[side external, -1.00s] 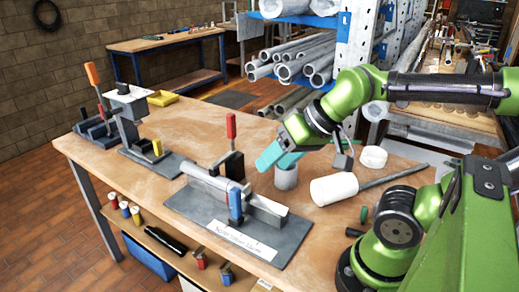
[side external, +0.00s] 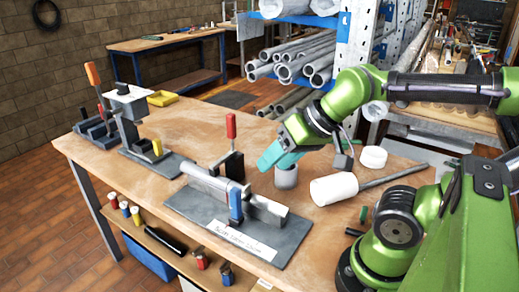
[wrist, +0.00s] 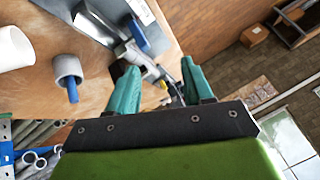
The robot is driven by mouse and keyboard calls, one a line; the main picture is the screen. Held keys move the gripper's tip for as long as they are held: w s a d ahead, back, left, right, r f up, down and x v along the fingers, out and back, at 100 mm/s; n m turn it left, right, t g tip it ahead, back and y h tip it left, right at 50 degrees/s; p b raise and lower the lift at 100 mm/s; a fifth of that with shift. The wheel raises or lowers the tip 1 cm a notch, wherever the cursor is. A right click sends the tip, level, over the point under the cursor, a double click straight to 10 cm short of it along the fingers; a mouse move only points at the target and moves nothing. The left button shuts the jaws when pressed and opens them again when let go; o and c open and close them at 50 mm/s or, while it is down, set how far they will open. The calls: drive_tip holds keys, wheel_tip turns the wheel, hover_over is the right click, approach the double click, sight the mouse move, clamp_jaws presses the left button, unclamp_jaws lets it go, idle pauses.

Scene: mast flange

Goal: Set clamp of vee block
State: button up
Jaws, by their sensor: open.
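The vee block (side external: 268,210) stands on a dark base plate (side external: 195,205) with a white label, with a grey bar or tube (side external: 205,179) lying along it. A clamp with an upright red handle (side external: 231,126) stands behind the bar, and one with an upright blue handle (side external: 236,205) stands at the front. My gripper (side external: 268,158) has teal fingers and hangs above the table, right of the red-handled clamp and apart from it. In the wrist view my gripper (wrist: 160,88) has its fingers spread with nothing held between them. The blue handle (wrist: 138,36) shows beyond the fingers.
A grey cup (side external: 286,177) stands just below my gripper. A white cylinder (side external: 334,189) with a rod lies to its right, near a white round lid (side external: 374,157). Another fixture with an orange handle (side external: 92,75) stands at the left.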

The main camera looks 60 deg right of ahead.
drive_tip(key=w+d+m+g, duration=0.1)
drive_tip(key=w+d, duration=0.2)
drive_tip(key=w, duration=0.1)
drive_tip(key=n+g+h, duration=0.2)
drive_tip(key=n, duration=0.3)
approach(230, 125)
drive_tip(key=x, duration=0.7)
drive_tip(key=d+x, duration=0.1)
drive_tip(key=x, duration=0.3)
drive_tip(key=shift+w+d+f, duration=0.1)
drive_tip(key=shift+w, duration=0.3)
clamp_jaws()
